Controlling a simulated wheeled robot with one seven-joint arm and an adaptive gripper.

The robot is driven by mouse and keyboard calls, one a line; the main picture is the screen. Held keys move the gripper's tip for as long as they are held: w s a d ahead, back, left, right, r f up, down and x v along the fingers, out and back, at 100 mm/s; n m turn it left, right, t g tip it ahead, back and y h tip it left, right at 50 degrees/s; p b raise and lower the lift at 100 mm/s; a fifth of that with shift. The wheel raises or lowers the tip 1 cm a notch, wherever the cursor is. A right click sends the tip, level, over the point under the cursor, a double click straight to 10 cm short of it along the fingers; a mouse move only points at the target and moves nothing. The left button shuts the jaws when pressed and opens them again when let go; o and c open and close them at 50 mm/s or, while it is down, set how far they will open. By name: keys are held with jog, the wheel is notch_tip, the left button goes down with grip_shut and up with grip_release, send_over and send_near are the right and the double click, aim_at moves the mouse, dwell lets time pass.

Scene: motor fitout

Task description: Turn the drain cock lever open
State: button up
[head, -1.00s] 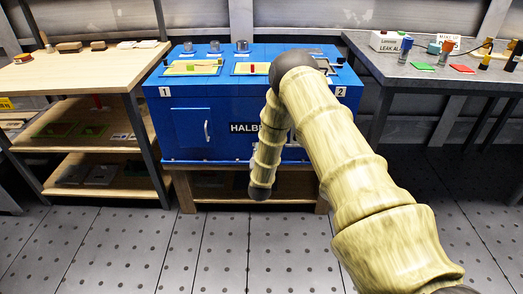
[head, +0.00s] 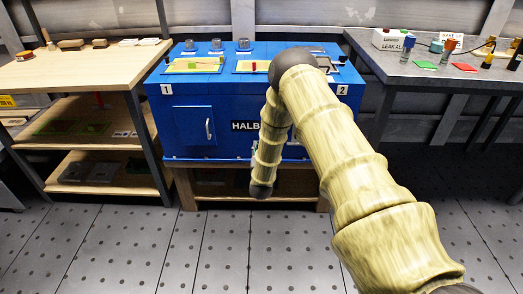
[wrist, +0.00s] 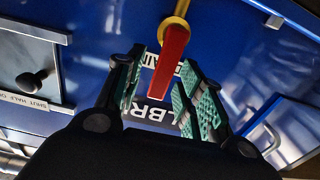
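In the wrist view a red lever (wrist: 168,62) hangs from a yellow fitting (wrist: 174,28) on the blue front of the cabinet. I take it as the drain cock lever; a partly covered label (wrist: 150,62) behind it ends in "AIN". My gripper (wrist: 162,70) is open, its green-padded fingers on either side of the lever. I see a gap on the left side; whether the right finger touches the lever I cannot tell. In the head view my arm hides the lever and my gripper's fingers.
The blue cabinet (head: 190,150) stands on a wooden stand between a wooden shelf bench (head: 85,58) and a grey table (head: 435,72). In the wrist view a dark knob (wrist: 35,80) is at left and a door handle (wrist: 268,138) at lower right. The floor in front is clear.

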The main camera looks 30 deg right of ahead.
jog(key=v, duration=1.2)
dwell(0.3)
jog(key=s+a+f+n+g+y, duration=0.3)
jog(key=s+a+f+g+y, duration=0.25)
jog(key=s+a+f, duration=0.7)
jog(key=s+a+f+n+g+y, duration=0.1)
jog(key=s+a+g, duration=0.15)
jog(key=s, duration=0.85)
jog(key=s+a+f+n+g+y, duration=0.15)
jog(key=s+g, duration=0.25)
jog(key=s, duration=0.7)
jog(key=s+a+f+g+y, duration=0.1)
jog(key=s+a+g+y, duration=0.15)
jog(key=s, duration=0.85)
notch_tip(320, 180, up, 21)
jog(key=p, duration=2.1)
jog(key=shift+w+g+h+p, duration=0.35)
jog(key=shift+w+h, duration=0.05)
jog(key=shift+h, duration=0.05)
jog(key=shift+c, duration=0.5)
